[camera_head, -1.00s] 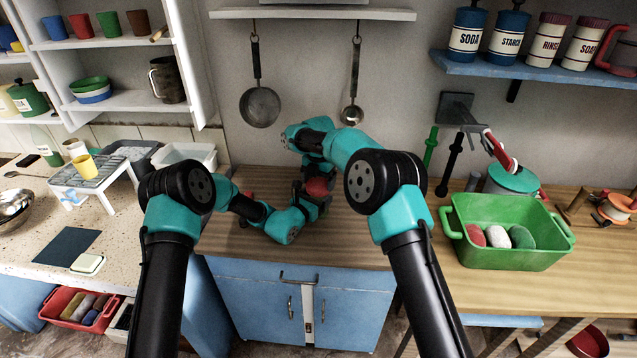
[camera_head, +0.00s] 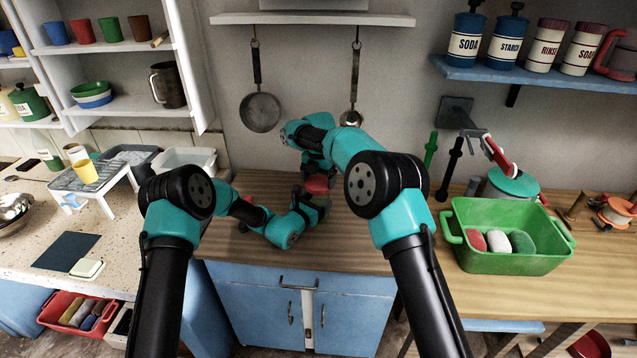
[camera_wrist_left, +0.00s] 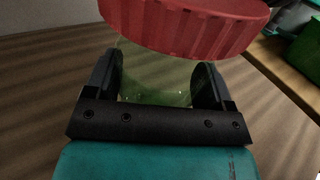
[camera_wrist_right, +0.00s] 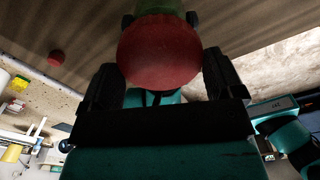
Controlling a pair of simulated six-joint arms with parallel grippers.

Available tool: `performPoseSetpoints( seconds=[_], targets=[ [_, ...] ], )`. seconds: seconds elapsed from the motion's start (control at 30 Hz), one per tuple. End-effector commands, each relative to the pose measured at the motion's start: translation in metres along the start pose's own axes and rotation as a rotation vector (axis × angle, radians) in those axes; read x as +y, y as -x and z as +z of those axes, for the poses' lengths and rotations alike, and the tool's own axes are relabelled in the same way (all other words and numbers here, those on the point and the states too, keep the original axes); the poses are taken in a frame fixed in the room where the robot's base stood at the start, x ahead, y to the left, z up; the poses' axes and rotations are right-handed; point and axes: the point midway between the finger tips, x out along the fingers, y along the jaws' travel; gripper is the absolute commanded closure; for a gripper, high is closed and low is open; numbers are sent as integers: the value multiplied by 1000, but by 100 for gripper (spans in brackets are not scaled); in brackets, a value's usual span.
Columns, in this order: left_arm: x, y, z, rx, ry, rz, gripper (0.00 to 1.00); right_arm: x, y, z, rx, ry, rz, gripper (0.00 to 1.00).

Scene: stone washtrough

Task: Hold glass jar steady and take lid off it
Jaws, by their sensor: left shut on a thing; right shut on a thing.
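The glass jar (camera_wrist_left: 155,85) is clear and greenish. In the left wrist view it stands between the fingers of my left gripper (camera_wrist_left: 158,80), which is shut on its sides. The round red lid (camera_wrist_left: 190,25) with a ridged edge sits over the jar's mouth; it hides the rim, so I cannot tell whether there is a gap. In the right wrist view my right gripper (camera_wrist_right: 161,65) is shut on the lid (camera_wrist_right: 158,55), with a finger on either side. In the head view the lid (camera_head: 317,184) is small and partly covered by my grippers.
A small red object (camera_wrist_right: 57,57) lies on the wooden counter (camera_head: 350,245) left of the jar. A green basin (camera_head: 505,258) with several coloured pieces stands to the right. A pan (camera_head: 260,110) and a ladle (camera_head: 351,117) hang on the wall behind.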

Motion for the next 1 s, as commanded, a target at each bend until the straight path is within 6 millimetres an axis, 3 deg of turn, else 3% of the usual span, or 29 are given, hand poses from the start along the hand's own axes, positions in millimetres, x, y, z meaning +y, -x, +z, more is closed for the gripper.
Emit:
performPoseSetpoints(
  seconds=[0.2,0.47,0.5,0.73,1.0],
  targets=[
    [0,0,-1,1,0,0,90,0,22,0,0,0,0,42],
    [0,0,-1,1,0,0,90,0,24,0,0,0,0,42],
    [0,0,-1,1,0,0,21,0,24,0,0,0,0,42],
    [0,0,0,1,0,0,0,0,24,0,0,0,0,42],
    [0,1,0,1,0,0,0,0,24,0,0,0,0,42]
  ],
)
